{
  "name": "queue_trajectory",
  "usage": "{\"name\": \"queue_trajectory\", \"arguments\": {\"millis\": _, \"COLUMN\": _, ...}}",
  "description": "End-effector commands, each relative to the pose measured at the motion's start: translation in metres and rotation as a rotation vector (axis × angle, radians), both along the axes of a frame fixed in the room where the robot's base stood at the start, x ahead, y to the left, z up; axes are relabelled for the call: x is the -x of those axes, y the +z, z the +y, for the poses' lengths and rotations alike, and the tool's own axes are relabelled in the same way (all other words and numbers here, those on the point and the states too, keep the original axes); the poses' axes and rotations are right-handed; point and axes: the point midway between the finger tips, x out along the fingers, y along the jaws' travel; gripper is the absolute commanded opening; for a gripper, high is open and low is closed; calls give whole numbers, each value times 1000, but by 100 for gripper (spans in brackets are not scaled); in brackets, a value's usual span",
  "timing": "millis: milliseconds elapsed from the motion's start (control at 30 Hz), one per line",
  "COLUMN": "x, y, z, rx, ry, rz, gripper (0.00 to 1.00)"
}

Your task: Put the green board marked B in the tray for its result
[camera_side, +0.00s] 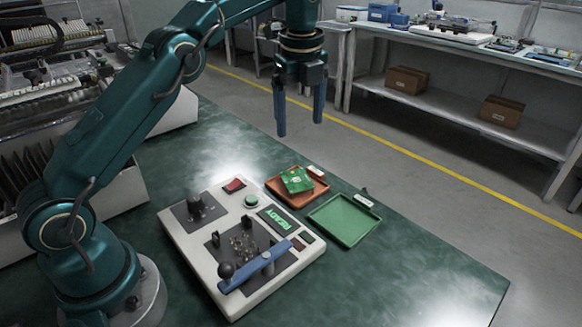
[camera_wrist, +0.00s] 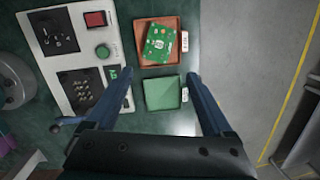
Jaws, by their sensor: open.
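The green board (camera_side: 297,180) lies tilted in the red-orange tray (camera_side: 272,186), partly over its rim or wall. In the wrist view the board (camera_wrist: 159,42) also shows in the red-orange tray (camera_wrist: 142,27); its letter is too small to read. The green tray (camera_side: 343,220) stands beside it and is empty; it also shows in the wrist view (camera_wrist: 162,93). My gripper (camera_side: 300,128) is open and empty, raised well above the table. In the wrist view its two fingers (camera_wrist: 160,82) stand apart on either side of the green tray.
A white test fixture (camera_side: 175,232) with a blue lever (camera_side: 255,270), a red switch (camera_side: 234,185), a green button (camera_side: 251,201) and a display reading READY (camera_side: 276,220) stands left of the trays. Small white labels sit by both trays. The table's right part is clear.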

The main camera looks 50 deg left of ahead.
Motion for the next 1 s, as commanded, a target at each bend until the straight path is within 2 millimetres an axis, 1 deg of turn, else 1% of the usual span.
{"name": "queue_trajectory", "arguments": {"millis": 33, "x": 7, "y": 14, "z": -3, "rx": 11, "ry": 70, "rz": -29, "gripper": 86}}
{"name": "queue_trajectory", "arguments": {"millis": 200, "x": 35, "y": 43, "z": -14, "rx": 66, "ry": 348, "rz": -125, "gripper": 86}}
{"name": "queue_trajectory", "arguments": {"millis": 333, "x": 63, "y": 57, "z": -22, "rx": 124, "ry": 562, "rz": -191, "gripper": 86}}
{"name": "queue_trajectory", "arguments": {"millis": 467, "x": 95, "y": 63, "z": -30, "rx": 194, "ry": 776, "rz": -251, "gripper": 86}}
{"name": "queue_trajectory", "arguments": {"millis": 567, "x": 122, "y": 61, "z": -36, "rx": 256, "ry": 942, "rz": -291, "gripper": 86}}
{"name": "queue_trajectory", "arguments": {"millis": 667, "x": 149, "y": 54, "z": -41, "rx": 324, "ry": 1107, "rz": -324, "gripper": 86}}
{"name": "queue_trajectory", "arguments": {"millis": 800, "x": 186, "y": 36, "z": -47, "rx": 426, "ry": 1334, "rz": -359, "gripper": 86}}
{"name": "queue_trajectory", "arguments": {"millis": 900, "x": 206, "y": 20, "z": -50, "rx": 492, "ry": 1472, "rz": -373, "gripper": 86}}
{"name": "queue_trajectory", "arguments": {"millis": 1000, "x": 221, "y": 7, "z": -52, "rx": 543, "ry": 1574, "rz": -377, "gripper": 86}}
